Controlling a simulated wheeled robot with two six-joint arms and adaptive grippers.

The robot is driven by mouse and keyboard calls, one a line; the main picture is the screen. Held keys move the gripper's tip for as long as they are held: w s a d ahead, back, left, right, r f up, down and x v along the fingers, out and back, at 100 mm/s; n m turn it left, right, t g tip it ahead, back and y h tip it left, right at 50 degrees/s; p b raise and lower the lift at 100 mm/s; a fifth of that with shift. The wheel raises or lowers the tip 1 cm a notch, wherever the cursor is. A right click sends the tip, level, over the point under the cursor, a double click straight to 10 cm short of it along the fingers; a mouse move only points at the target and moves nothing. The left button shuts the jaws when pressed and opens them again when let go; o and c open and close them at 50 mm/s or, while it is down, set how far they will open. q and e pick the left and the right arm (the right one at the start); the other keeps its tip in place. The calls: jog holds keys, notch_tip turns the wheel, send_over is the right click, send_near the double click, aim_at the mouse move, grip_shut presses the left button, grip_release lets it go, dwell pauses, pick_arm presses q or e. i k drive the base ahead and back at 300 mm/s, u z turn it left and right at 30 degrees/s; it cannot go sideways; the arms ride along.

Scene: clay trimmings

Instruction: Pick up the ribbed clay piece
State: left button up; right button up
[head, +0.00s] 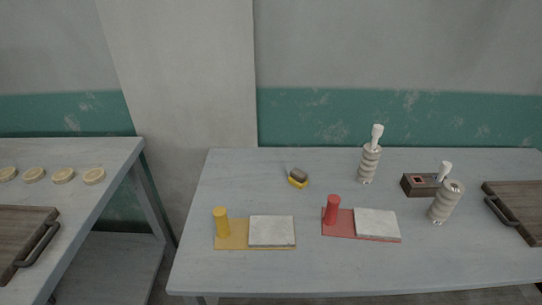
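Two pale grey ribbed pieces stand on the table. One ribbed piece (369,166) is upright towards the back, with a white knobbed part (376,137) rising from its top. The other ribbed piece (446,204) is nearer the front right, slightly tilted in the picture, with a dark spot on its top. I cannot tell which one is the clay piece, or whether both are. A small brown lump (298,174) on a yellow base (297,183) lies at the back left; its surface is too small to read. Neither of my grippers is in view.
A yellow plate with a post (222,222) and grey slab (272,231), and a red one with a post (332,209) and slab (376,223), lie in front. A wooden box (418,186) and dark board (517,205) are right. The left table (110,160) holds several pale discs.

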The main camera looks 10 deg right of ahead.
aim_at(452, 191)
jog(key=z, duration=1.85)
